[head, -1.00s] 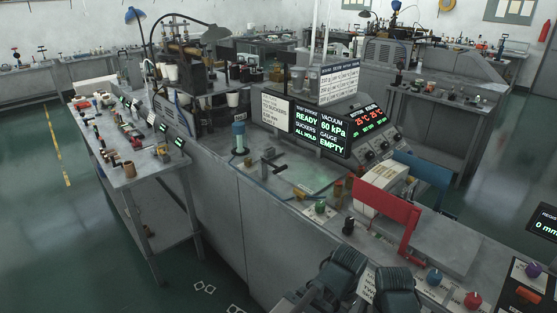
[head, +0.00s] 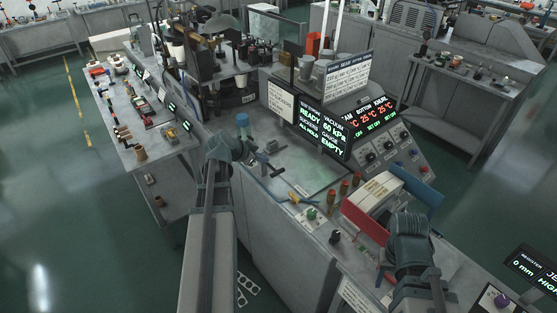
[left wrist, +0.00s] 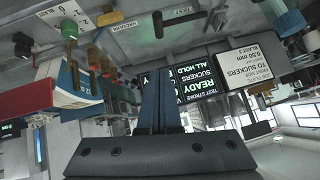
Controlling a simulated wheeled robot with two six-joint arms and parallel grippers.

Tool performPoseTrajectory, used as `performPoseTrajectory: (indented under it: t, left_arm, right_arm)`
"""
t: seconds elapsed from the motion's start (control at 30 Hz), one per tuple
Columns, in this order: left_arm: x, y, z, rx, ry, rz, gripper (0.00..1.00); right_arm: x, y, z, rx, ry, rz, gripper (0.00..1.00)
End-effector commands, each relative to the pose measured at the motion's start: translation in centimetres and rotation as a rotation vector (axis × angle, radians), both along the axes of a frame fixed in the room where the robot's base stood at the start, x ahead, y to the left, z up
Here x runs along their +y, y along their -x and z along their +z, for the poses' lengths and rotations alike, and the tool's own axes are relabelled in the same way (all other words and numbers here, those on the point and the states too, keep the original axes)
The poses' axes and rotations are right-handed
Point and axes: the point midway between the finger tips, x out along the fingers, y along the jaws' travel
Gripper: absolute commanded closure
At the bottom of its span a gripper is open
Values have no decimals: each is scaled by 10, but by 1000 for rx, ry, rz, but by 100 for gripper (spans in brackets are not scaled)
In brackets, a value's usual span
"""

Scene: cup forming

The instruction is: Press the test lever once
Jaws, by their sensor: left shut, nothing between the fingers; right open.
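A dark T-shaped lever (head: 272,172) stands on the grey bench top in the head view, right of the blue-topped cylinder (head: 242,121). In the left wrist view, which is upside down, a dark lever (left wrist: 158,25) stands beside a small label reading TEST. My left gripper (head: 254,158) is close to the lever in the head view; I cannot tell whether it touches. Its fingers (left wrist: 160,103) are together and empty in the left wrist view. My right gripper (head: 408,228) is open over the near right bench, beside the red frame; its fingertips are mostly hidden.
A display (head: 322,127) reads READY, 60 kPa and EMPTY behind the lever. Small knobs (head: 312,213) and red-topped posts (head: 344,188) line the front of the bench. A red-framed unit (head: 372,200) with a blue panel stands at right. A side table (head: 150,170) holds loose parts at left.

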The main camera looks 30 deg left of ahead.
Motion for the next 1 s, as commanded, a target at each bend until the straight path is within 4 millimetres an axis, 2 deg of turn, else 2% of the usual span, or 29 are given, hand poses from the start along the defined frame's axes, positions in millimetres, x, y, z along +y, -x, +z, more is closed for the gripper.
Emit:
performPoseTrajectory:
  t: [0.37, 0.57, 0.77, 1.0]
  left_arm:
    - [1, 0, -1, -2, -3, 0, 100]
    - [0, -7, -9, -2, -2, 0, 100]
    - [-3, -25, -28, -2, -2, -2, 100]
    - [-10, -58, -61, -2, -2, -2, 100]
  right_arm:
    - [0, 0, -1, 0, 0, 0, 50]
    - [0, 0, -9, 0, 0, -1, 50]
    - [0, 0, -28, -1, 0, -1, 50]
    - [0, 0, -62, -1, 1, 6, 50]
